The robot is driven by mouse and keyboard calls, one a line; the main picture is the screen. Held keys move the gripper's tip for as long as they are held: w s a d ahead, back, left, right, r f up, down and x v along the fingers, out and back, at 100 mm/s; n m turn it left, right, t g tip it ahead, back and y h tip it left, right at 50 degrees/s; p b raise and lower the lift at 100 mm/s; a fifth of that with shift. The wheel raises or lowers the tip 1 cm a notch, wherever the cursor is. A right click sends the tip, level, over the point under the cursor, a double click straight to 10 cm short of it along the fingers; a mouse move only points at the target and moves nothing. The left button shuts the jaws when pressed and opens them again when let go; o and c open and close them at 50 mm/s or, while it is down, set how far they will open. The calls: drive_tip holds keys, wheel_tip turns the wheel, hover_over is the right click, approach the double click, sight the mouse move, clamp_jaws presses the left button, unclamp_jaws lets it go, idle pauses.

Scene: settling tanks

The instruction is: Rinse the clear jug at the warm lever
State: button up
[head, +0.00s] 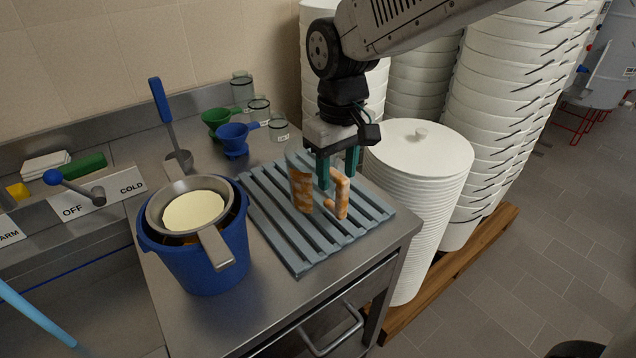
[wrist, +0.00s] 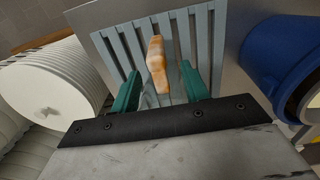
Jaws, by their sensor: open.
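The clear jug (head: 302,190) stands on the grey slatted rack, with orange-brown patches on its side and an orange-brown handle (head: 342,196) facing right. In the wrist view the handle (wrist: 157,64) shows between my fingers, with the clear body faintly behind it. My gripper (head: 338,176) is open above and around the handle, its green fingers pointing down. Its fingers also show in the wrist view (wrist: 160,78). I cannot tell whether they touch the jug. A label ending in "ARM" (head: 10,232) is cut by the left edge; its lever is not clearly seen.
The slatted rack (head: 290,262) lies on the steel counter. A blue bucket (head: 205,270) with a strainer stands close left. A blue-knobbed lever (head: 75,185) sits at the OFF/COLD plate (head: 98,201). Stacked white buckets (head: 420,165) stand right of the counter.

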sight(339, 195)
drive_tip(key=f, duration=0.5)
drive_tip(key=shift+s+d+f, duration=0.25)
drive_tip(key=shift+s+f, duration=0.05)
drive_tip(key=shift+f, duration=0.05)
clamp_jaws()
